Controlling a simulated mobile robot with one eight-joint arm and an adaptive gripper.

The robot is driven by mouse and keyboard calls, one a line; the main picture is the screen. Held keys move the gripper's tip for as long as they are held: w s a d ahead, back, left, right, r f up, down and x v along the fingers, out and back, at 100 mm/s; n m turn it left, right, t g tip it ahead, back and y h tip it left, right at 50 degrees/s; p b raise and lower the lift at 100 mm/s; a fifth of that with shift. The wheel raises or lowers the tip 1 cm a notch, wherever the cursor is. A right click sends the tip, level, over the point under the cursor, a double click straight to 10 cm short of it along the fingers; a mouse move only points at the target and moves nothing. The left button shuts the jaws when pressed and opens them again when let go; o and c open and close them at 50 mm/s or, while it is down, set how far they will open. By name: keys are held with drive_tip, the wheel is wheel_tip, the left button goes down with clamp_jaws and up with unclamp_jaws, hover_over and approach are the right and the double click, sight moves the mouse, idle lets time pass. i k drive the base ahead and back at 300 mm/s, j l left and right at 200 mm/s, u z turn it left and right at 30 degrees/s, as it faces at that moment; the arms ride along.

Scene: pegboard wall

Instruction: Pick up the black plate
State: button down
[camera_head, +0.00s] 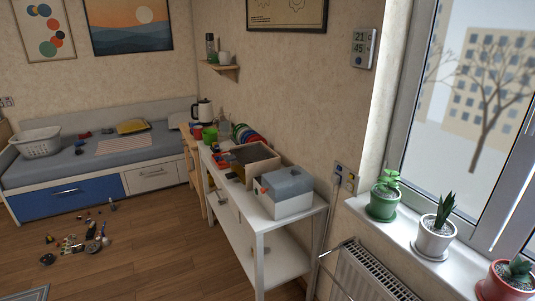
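I cannot clearly make out a black plate. A row of upright coloured plates (248,134), green, blue and red among them, stands toward the far end of the white table (306,208). They are small and overlap, so I cannot tell whether a black one is among them. My gripper is not in view.
Small items litter the floor (150,262) at left. Potted plants line the windowsill above the radiator (372,277). Floor left of the table is mostly clear.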

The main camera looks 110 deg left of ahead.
sight(246, 155)
drive_tip(key=u, duration=3.75)
drive_tip(key=z, duration=4.15)
drive_tip(key=u, duration=4.15)
